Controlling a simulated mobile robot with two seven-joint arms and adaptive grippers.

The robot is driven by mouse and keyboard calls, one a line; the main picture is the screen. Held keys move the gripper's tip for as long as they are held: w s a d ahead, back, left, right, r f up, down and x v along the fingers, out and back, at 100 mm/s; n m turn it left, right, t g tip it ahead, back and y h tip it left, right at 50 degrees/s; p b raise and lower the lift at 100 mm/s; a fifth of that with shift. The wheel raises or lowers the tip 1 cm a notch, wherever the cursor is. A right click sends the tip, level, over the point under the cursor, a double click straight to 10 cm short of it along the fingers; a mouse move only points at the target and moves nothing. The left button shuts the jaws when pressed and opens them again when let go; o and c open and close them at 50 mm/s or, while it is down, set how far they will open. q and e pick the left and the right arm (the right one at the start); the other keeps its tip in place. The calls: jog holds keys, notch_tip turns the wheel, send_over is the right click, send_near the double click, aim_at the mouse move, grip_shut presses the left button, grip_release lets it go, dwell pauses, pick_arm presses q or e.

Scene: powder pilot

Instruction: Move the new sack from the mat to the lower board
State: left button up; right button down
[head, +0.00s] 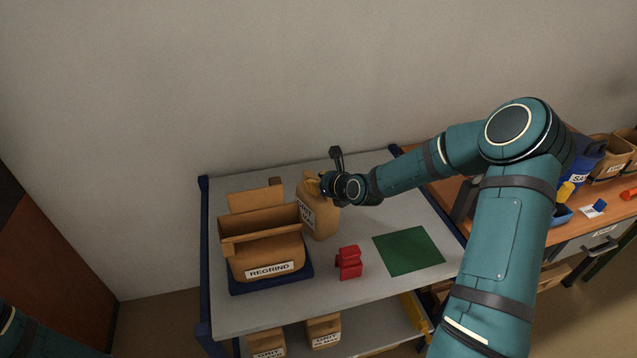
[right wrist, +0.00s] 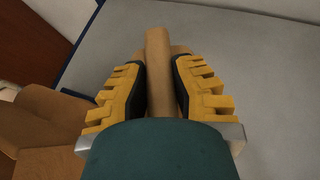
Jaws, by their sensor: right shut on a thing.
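My right gripper (head: 314,186) is shut on the top of a tan sack (head: 321,219) with a white label, partly hidden by the gripper. The right wrist view shows the yellow fingers (right wrist: 160,80) on both sides of the sack's folded top (right wrist: 158,50). The green mat (head: 408,251) at the front right is bare. The lower board (head: 365,328) shows below, with two labelled tan sacks (head: 324,330) on it.
The open REGRIND sack (head: 266,250) stands on a dark blue base (head: 292,282) at the left. A red object (head: 348,263) stands between it and the mat. A wooden bench (head: 611,211) with blue containers adjoins at the right. The wall is close behind.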

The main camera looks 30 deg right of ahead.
jog(key=c, duration=1.2)
grip_release()
jog(key=shift+f, duration=0.1)
jog(key=shift+o, duration=1.3)
